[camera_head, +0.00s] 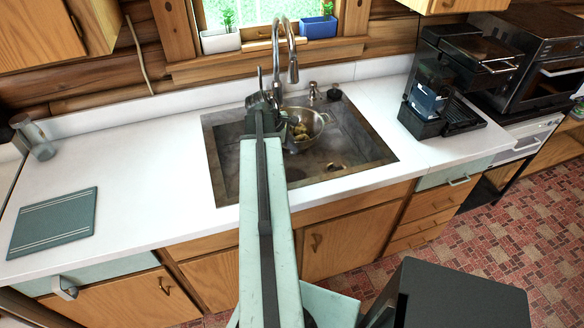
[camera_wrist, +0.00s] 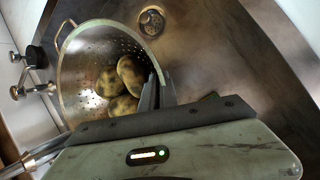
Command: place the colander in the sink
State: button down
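The metal colander (camera_head: 318,121) holds several potatoes and is over or inside the dark sink basin (camera_head: 345,147), towards its back. In the wrist view the colander (camera_wrist: 84,60) is tilted in the picture, with its perforated inside and a loop handle showing. My gripper (camera_wrist: 158,88) has its two dark fingers close together on either side of the colander's near rim, so it looks shut on that rim. In the head view my arm hides the fingers and part of the colander. I cannot tell whether the colander's base touches the sink floor.
The faucet (camera_head: 291,62) rises right behind the colander and my arm. A drain (camera_wrist: 152,22) shows in the sink floor beside the colander. A coffee machine (camera_head: 440,95) stands right of the sink and a teal board (camera_head: 54,222) lies on the left counter.

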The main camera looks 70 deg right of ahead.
jog(key=shift+w+f, duration=0.1)
jog(key=shift+w, duration=0.3)
notch_tip(320, 180, down, 10)
jog(key=b, duration=1)
jog(key=shift+f, duration=0.2)
jog(key=shift+r, duration=0.2)
jog(key=shift+f, duration=0.15)
jog(key=c, duration=1.6)
grip_release()
jog(key=shift+c, duration=0.2)
